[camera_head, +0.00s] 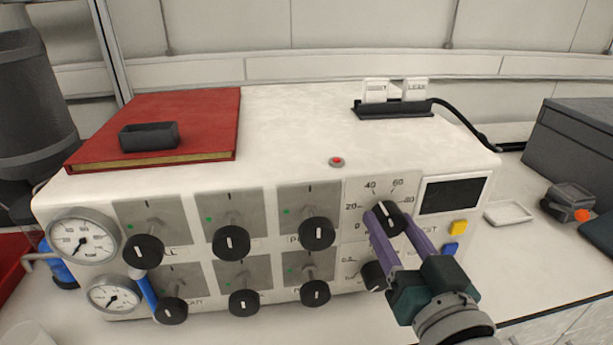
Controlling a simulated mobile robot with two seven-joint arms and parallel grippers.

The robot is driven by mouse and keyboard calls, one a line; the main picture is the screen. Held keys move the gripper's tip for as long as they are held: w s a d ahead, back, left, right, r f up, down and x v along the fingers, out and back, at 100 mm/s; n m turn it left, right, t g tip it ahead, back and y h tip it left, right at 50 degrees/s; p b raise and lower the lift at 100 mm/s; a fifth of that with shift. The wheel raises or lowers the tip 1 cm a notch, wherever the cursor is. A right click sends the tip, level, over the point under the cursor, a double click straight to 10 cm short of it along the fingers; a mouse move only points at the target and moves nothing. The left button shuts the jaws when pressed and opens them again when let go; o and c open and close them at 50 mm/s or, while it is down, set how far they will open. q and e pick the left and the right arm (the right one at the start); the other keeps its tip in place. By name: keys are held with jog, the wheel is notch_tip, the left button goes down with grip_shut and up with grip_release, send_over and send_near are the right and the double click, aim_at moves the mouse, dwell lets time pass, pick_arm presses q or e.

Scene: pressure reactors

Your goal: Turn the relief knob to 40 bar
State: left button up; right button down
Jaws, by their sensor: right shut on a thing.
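The relief knob (388,217) is a black round knob on the front of the white reactor console (300,118), at the right. A printed scale (380,190) with 0, 20, 40, 60 and 80 curves around it. The knob's white line points roughly upward, near the 40 to 60 part; its exact reading is too small to tell. My right gripper (388,215) has purple fingers, one on each side of the knob, and is shut on it. The fingers cover part of the panel below the dial. My left gripper is not in view.
Other black knobs (318,234) fill the panel to the left, and another black knob (374,275) sits just below the gripped one. Two gauges (83,241) are at the far left. A dark display (450,195) and yellow button (458,228) are close on the right.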

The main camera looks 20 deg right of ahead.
dwell(0.3)
jog(key=shift+c, duration=1.4)
grip_release()
jog(key=v, duration=1)
jog(key=shift+w+a, duration=0.1)
jog(key=shift+w, duration=0.05)
